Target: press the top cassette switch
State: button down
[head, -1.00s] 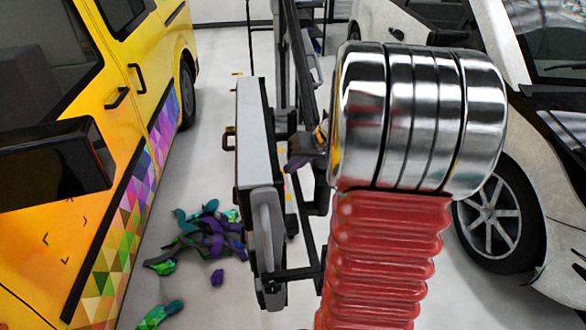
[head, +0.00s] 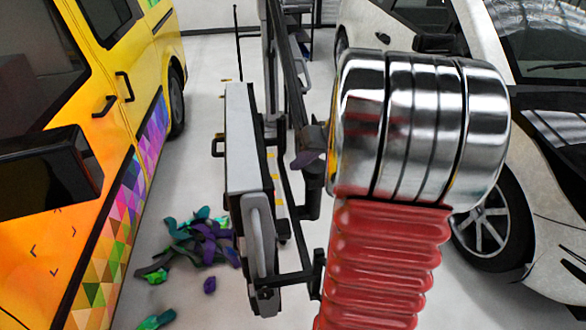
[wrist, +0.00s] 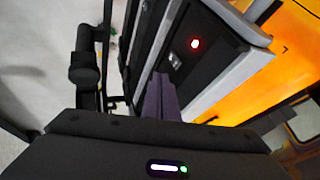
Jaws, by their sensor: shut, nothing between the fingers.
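The lamp stand carries a tall grey upper cassette (head: 245,140), seen nearly edge-on in the head view, with a lower cassette (head: 260,240) under it. In the wrist view, a dark cassette side panel (wrist: 208,62) bears a glowing red light (wrist: 195,43) and a small pale switch (wrist: 176,61). My gripper's purple fingers (wrist: 160,92) are together and empty, just left of and below the switch in that picture. Whether they touch the panel cannot be told. In the head view my gripper (head: 306,158) is small, right of the upper cassette and partly hidden by my chrome arm joint.
A yellow van (head: 60,220) stands at left and a white car (head: 540,190) at right. Crumpled purple and green wrap scraps (head: 205,240) lie on the floor near the van. The stand's dark post (head: 285,70) rises behind the cassettes. The floor between the van and stand is otherwise open.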

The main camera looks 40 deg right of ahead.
jog(key=a+v, duration=0.1)
jog(key=v, duration=0.6)
jog(key=shift+w+r, duration=0.3)
jog(key=shift+r, duration=0.2)
jog(key=shift+a, duration=0.1)
jog(key=s+a+f+m+g+h, duration=0.1)
jog(key=s+a+f+m+g, duration=0.2)
jog(key=s+a+f, duration=0.2)
jog(key=s+a+r+n, duration=0.1)
jog(key=a+n, duration=0.1)
jog(key=a, duration=0.7)
jog(key=s+a+r+n+t, duration=0.1)
jog(key=s+a+n, duration=0.1)
jog(key=a, duration=0.7)
jog(key=s+a+r+n+h, duration=0.1)
jog(key=s+a+n, duration=0.1)
jog(key=a, duration=0.7)
jog(key=shift+s+a+r+n+t, duration=0.15)
jog(key=shift+a+r+n+t, duration=0.2)
jog(key=shift+n, duration=0.55)
